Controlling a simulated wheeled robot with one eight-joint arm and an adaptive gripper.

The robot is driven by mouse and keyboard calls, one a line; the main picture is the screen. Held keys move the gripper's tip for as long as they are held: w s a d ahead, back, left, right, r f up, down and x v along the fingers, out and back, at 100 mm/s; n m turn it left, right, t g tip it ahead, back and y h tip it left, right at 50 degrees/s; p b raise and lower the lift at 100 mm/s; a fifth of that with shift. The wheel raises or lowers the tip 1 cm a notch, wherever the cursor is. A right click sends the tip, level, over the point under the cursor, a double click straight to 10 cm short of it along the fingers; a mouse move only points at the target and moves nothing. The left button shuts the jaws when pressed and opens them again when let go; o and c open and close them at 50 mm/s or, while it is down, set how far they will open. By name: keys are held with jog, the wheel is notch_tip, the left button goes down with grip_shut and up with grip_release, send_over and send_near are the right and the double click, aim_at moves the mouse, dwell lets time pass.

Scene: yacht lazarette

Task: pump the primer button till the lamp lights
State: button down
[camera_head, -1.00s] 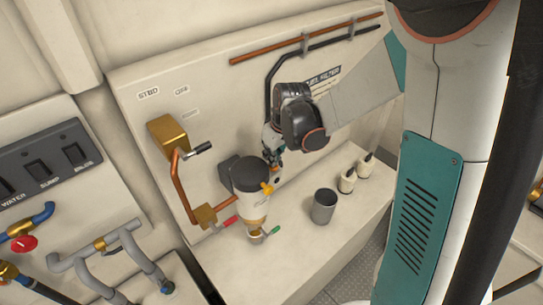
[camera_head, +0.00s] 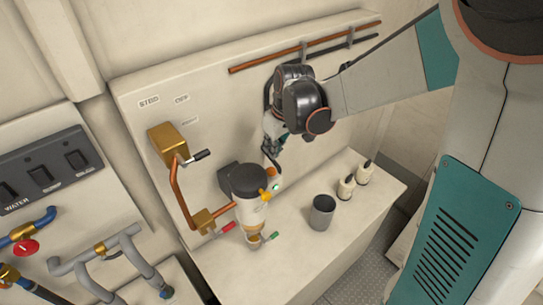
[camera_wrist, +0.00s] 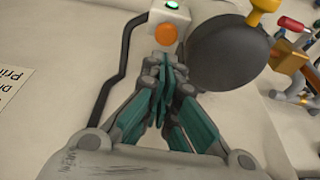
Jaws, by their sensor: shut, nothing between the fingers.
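The primer button (camera_wrist: 165,35) is a round orange knob on a small white block beside the dark-capped filter. It also shows in the head view (camera_head: 271,172). The lamp (camera_wrist: 174,5) on the same block is bright green with a pale centre and looks lit; it is a small bright spot in the head view (camera_head: 276,187). My gripper (camera_wrist: 162,62) is shut and empty, its fingertips just short of the button with a small gap in the wrist view. In the head view my gripper (camera_head: 272,158) is just above the button.
The filter (camera_head: 249,180) with its black cap and yellow valve stands close beside the button. A black hose (camera_wrist: 118,75) runs along the wall.

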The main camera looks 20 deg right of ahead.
jog(key=v, duration=0.6)
jog(key=shift+r, duration=0.2)
jog(key=shift+s, duration=0.15)
dwell(0.5)
jog(key=s+f+m+t+b, duration=0.2)
jog(key=s+f+b, duration=0.7)
jog(key=f+b, duration=0.3)
jog(key=s+f+m+t+h+b, duration=0.1)
jog(key=s+f+m+t+b, duration=0.1)
jog(key=s+f+b, duration=0.8)
notch_tip(320, 180, down, 4)
jog(key=b, duration=0.7)
jog(key=shift+d+r+m+t+b, duration=0.25)
jog(key=shift+d+m+t+b, duration=0.05)
jog(key=shift+d, duration=0.1)
